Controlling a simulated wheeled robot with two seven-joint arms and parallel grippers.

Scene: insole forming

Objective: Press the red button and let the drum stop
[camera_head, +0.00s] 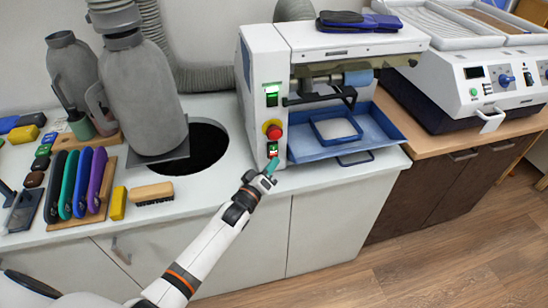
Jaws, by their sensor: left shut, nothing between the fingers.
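The white machine (263,70) stands on the counter in the middle of the head view. Its front panel carries a large red knob on a yellow base (273,131), with a smaller green and red switch (272,150) below it and a green-lit switch (271,97) above. The drum (357,77) shows partly under the hood; I cannot tell whether it turns. My left gripper (271,166) is shut and empty, its teal fingertips at the panel just below the lower switch. I cannot tell whether they touch it. My right gripper is not in view.
A blue tray (385,128) juts from the machine's front, to the right of my gripper. A grey vessel (145,95) stands by a dark round hole (204,150) at left. Insoles (82,183), a brush (151,194) and a yellow block (118,203) lie on the counter.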

